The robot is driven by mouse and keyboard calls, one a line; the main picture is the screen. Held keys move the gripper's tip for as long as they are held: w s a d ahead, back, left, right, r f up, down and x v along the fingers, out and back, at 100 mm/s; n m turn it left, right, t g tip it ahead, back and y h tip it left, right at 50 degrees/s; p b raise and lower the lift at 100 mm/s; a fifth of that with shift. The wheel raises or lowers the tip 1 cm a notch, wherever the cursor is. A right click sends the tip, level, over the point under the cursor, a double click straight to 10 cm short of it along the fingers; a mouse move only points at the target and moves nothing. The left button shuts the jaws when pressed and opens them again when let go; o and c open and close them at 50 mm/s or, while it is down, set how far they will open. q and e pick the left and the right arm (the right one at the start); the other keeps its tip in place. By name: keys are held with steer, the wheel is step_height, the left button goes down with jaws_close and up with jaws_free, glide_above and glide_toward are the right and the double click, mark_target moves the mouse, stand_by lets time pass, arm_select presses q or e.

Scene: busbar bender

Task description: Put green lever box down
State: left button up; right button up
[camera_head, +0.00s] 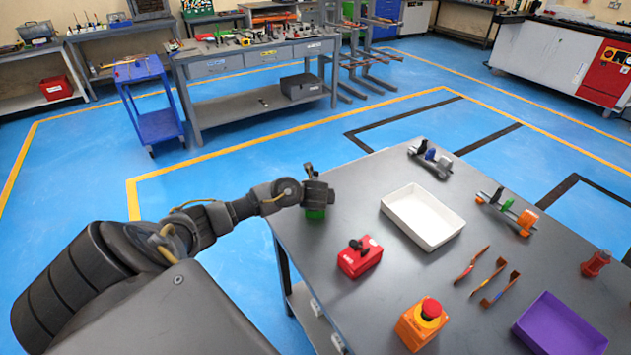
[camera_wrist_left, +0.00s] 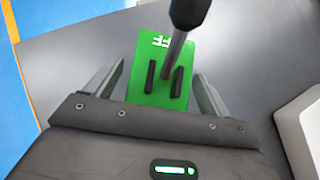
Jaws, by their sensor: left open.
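The green lever box (camera_head: 315,213) is at the far left corner of the grey table (camera_head: 385,290), mostly hidden under my left gripper (camera_head: 318,192). In the left wrist view the green box (camera_wrist_left: 152,88) shows its top with two black slots and a grey lever (camera_wrist_left: 176,52). My left gripper (camera_wrist_left: 152,92) is open, with one finger on each side of the box and a gap to it visible on the right. The box appears to rest on the table. My right gripper is not in view.
A red lever box (camera_head: 358,257) stands just right of the green one. A white tray (camera_head: 424,216), an orange box with a red button (camera_head: 421,322), copper strips (camera_head: 487,275) and a purple bin (camera_head: 560,325) lie further right. The table's left edge is close to the green box.

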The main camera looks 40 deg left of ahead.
arm_select(q)
steer(key=p+v, duration=0.5)
steer(key=v, duration=0.7)
steer(key=shift+r, duration=0.15)
